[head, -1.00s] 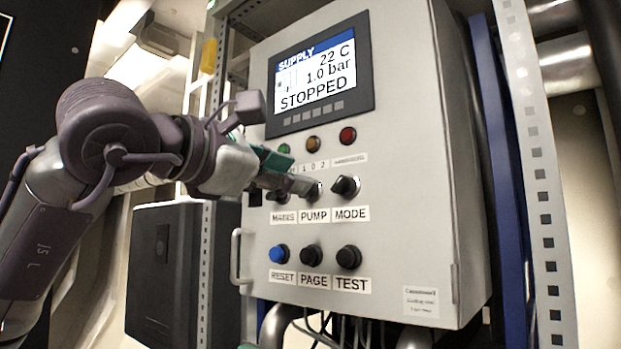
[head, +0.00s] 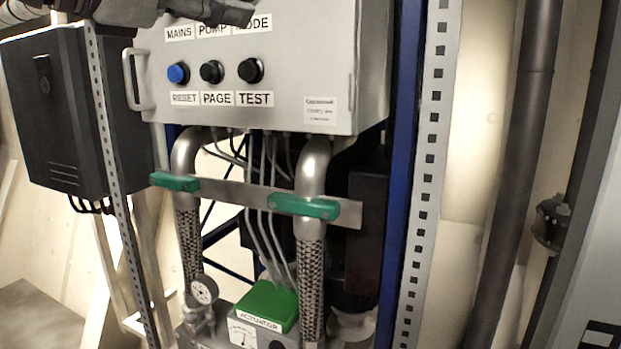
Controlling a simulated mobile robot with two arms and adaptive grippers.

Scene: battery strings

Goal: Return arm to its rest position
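My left arm comes in along the top left edge of the head view. My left gripper (head: 232,12) is cut off by the top edge and lies in front of the grey control cabinet (head: 330,60), over the top of the PUMP label (head: 212,29). Whether its fingers are open or shut does not show, nor whether it touches the cabinet. The selector knobs and the display are out of view. The blue RESET button (head: 178,74), black PAGE button (head: 211,72) and black TEST button (head: 250,70) are clear below the gripper. My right gripper is not in view.
A metal door handle (head: 130,80) sticks out at the cabinet's left side. A black box (head: 75,120) hangs left; a perforated post (head: 425,170) stands right.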

